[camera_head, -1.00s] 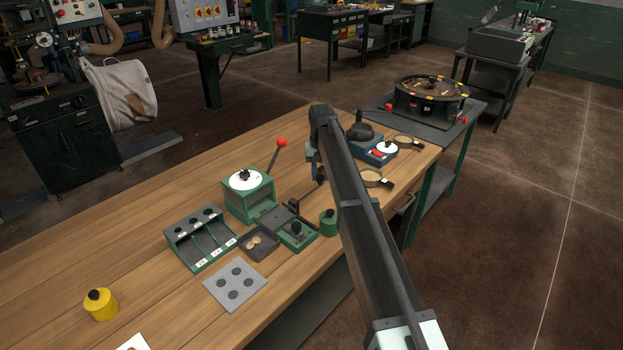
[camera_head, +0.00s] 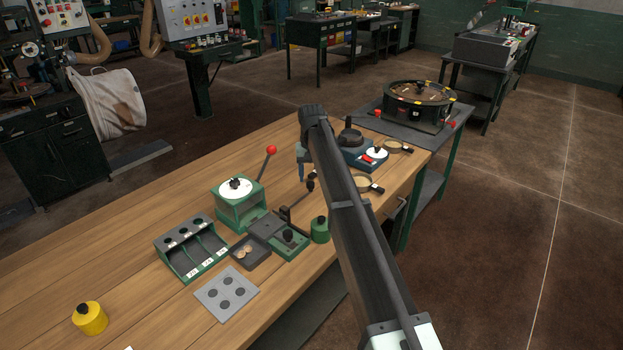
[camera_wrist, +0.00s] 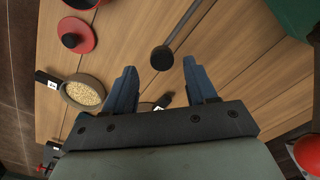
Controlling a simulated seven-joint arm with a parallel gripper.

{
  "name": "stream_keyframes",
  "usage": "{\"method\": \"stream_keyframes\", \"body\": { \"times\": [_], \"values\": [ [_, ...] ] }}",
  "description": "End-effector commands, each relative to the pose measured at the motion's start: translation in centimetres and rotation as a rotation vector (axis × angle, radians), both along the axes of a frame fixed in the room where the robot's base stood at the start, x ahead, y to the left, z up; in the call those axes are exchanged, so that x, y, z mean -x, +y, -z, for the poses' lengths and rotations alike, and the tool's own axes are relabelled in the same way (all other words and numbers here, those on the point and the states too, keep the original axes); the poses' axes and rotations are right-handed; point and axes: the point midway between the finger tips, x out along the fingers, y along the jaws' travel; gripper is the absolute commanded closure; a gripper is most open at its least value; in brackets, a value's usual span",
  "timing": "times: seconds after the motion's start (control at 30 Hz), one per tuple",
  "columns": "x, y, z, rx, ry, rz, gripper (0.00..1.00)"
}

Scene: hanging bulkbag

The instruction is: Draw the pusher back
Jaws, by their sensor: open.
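The pusher is a thin dark rod ending in a black knob (camera_head: 311,186), which sticks out from the green fixture (camera_head: 288,240) on the wooden bench. In the wrist view the black knob (camera_wrist: 162,58) shows between and just beyond my fingertips, with its rod running up and to the right. My gripper (camera_wrist: 158,72) is open and empty, its two blue fingers spread apart. In the head view my gripper (camera_head: 301,160) hangs above and close to the knob, partly hidden by my arm. No contact with the knob is visible.
A green press (camera_head: 242,205) with a red-ball lever (camera_head: 271,150) stands beside the fixture. A green weight (camera_head: 320,231) sits right of it. The left bench is mostly clear.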

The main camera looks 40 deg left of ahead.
Motion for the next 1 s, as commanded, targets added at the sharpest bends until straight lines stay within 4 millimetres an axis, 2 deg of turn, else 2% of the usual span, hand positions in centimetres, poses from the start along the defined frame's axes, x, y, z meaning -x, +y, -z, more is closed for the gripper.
{"method": "stream_keyframes", "body": {
  "times": [0.3, 0.5, 0.73, 1.0],
  "values": [
    [-0.1, 0.1, -6.3, -0.001, -0.001, 0.000, 0.44],
    [-0.1, 0.1, -9.5, -0.001, -0.002, 0.000, 0.44],
    [-0.1, 0.0, -11.4, -0.001, -0.002, 0.000, 0.44],
    [-0.1, 0.0, -11.7, 0.000, -0.001, 0.000, 0.44]
  ]
}}
